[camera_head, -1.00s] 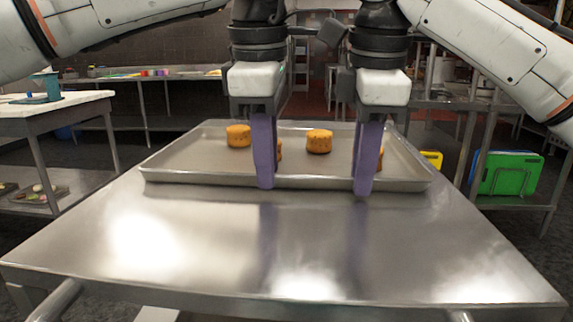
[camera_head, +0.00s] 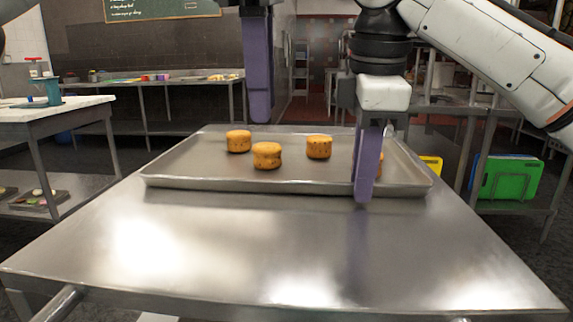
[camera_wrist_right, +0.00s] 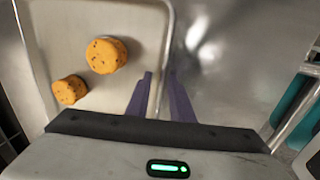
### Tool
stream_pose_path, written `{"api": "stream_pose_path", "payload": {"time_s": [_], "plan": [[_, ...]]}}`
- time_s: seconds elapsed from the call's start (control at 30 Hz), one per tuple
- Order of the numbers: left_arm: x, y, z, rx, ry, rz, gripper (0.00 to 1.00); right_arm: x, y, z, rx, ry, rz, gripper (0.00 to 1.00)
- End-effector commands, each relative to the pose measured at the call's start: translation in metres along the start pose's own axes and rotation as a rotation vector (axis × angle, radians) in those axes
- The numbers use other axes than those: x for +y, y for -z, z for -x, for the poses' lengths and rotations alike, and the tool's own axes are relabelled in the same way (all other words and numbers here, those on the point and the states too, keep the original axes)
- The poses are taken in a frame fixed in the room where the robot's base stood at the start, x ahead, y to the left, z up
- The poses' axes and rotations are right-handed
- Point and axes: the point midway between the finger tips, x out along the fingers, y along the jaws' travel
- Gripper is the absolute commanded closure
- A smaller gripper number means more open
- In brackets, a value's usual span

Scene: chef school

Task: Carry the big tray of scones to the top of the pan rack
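The big metal tray (camera_head: 215,182) lies flat on a steel table. Several orange-brown scones stand in it: one at the left (camera_head: 238,141), one in front (camera_head: 267,156), one in the middle (camera_head: 318,147), and another mostly hidden behind my right gripper. My right gripper (camera_head: 364,195) points down at the tray's near rim, towards its right end. In the right wrist view its fingers (camera_wrist_right: 160,78) stand on either side of the rim; whether they press it is unclear. The pan rack is not clearly identifiable.
The steel table (camera_head: 200,245) is bare in front of the tray. A white-topped table (camera_head: 60,108) stands at the left. A shelf with a green board (camera_head: 507,175) and a yellow item (camera_head: 431,162) is at the right. A long counter runs along the back wall.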

Motion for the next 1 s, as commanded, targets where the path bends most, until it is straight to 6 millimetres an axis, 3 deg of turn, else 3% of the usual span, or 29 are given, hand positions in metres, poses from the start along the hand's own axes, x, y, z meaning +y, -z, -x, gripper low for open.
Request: {"api": "stream_pose_path", "payload": {"time_s": [0.27, 0.7, 1.0], "plan": [[0.0, 0.0, 0.01, 0.0, 0.0, 0.0, 0.79, 0.0, 0.0, 0.009, -0.002, -0.003, 0.0, 0.79], [0.0, 0.0, 0.01, 0.0, 0.0, -0.001, 0.79, 0.0, 0.0, 0.097, -0.001, -0.007, -0.005, 0.79], [0.0, 0.0, 0.01, 0.0, 0.0, -0.001, 0.79, 0.0, 0.0, 0.119, 0.0, -0.001, -0.002, 0.79]]}}
